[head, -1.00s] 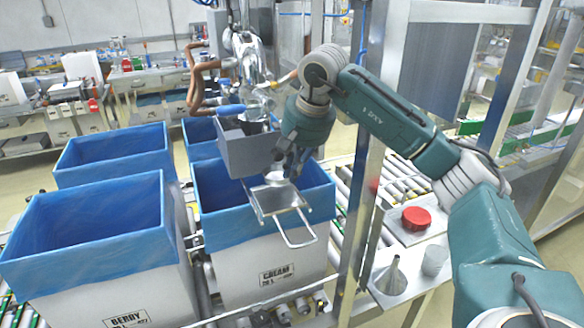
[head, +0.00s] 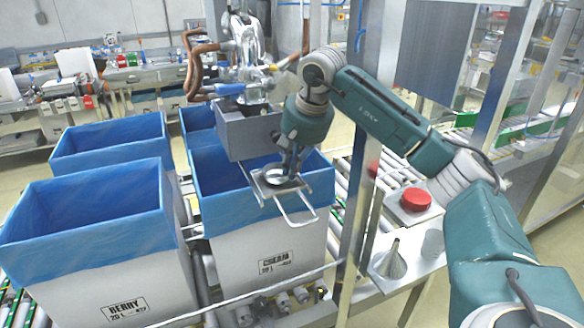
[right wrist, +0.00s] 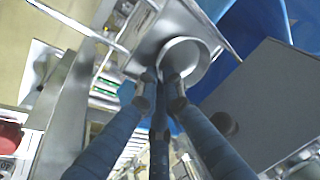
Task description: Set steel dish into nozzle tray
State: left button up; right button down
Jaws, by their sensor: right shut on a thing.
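The steel dish (head: 276,178) is a small round shallow bowl. My right gripper (head: 293,174) comes down from above and is shut on the dish's near rim. The dish is at the nozzle tray (head: 262,190), a flat metal tray with a wire handle below the grey nozzle box. In the right wrist view the dish (right wrist: 184,62) overlaps the tray plate (right wrist: 148,48), with the finger ends (right wrist: 160,92) at its rim. I cannot tell whether its underside touches the tray. My left gripper is not in view.
The grey nozzle box (head: 248,136) hangs right beside my right gripper. The tray juts over the blue-lined CREAM box (head: 225,215). A metal post (head: 362,200) stands to the right.

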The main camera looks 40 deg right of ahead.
jog(key=shift+f+b, duration=0.35)
jog(key=shift+f, duration=0.25)
jog(key=c, duration=1.8)
grip_release()
jog(key=shift+s, duration=0.15)
jog(key=shift+c, duration=0.2)
jog(key=shift+f, duration=0.1)
jog(key=v, duration=1.2)
jog(key=shift+a, duration=0.1)
